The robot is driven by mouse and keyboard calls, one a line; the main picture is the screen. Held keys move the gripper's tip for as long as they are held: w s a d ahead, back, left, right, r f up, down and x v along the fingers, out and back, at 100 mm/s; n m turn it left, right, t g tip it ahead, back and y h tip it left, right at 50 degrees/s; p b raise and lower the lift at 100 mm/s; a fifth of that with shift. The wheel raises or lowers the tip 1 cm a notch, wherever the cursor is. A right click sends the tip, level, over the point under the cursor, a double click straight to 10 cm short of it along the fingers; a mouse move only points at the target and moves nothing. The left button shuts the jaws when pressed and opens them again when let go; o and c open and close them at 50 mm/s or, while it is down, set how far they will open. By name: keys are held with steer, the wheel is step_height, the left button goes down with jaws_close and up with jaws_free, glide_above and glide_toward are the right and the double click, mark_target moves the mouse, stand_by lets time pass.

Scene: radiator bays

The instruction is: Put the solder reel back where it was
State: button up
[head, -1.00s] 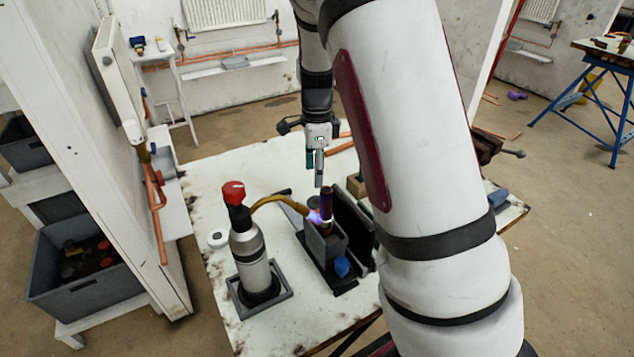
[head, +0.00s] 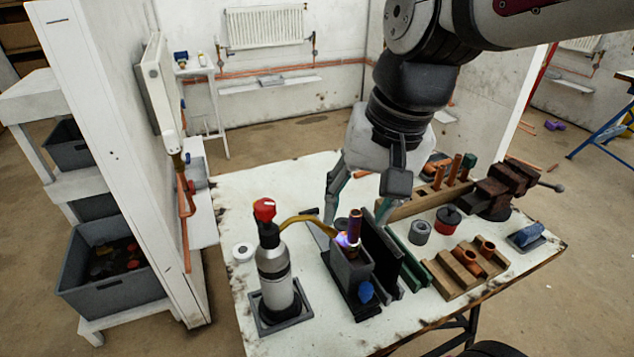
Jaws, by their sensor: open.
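A small grey reel with a dark centre (head: 419,231), which looks like the solder reel, stands on the bench right of the green rail. A white ring-shaped roll (head: 243,252) lies at the bench's left; I cannot tell its kind for certain. My gripper (head: 360,208) points down behind the upright copper pipe (head: 354,226), its two greenish fingers spread wide apart. Nothing shows held between them, and the pipe and its stand hide part of the space below. The grey reel is to the right of my gripper and apart from it.
A gas torch (head: 275,268) stands in a grey tray at left, its flame at the copper pipe. A dark upright plate and green rail (head: 405,258) stand beside it.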

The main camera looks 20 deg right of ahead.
steer(key=s+n+t+h, duration=0.1)
steer(key=s+n, duration=0.4)
steer(key=s, duration=0.2)
steer(key=shift+s+a+f+n, duration=0.25)
steer(key=shift+s+a+n, duration=0.05)
steer(key=shift+s+a, duration=0.1)
steer(key=shift+r, duration=0.1)
step_height(320, 180, up, 4)
steer(key=p, duration=0.3)
steer(key=shift+f+t, duration=0.2)
steer(key=shift+t, duration=0.2)
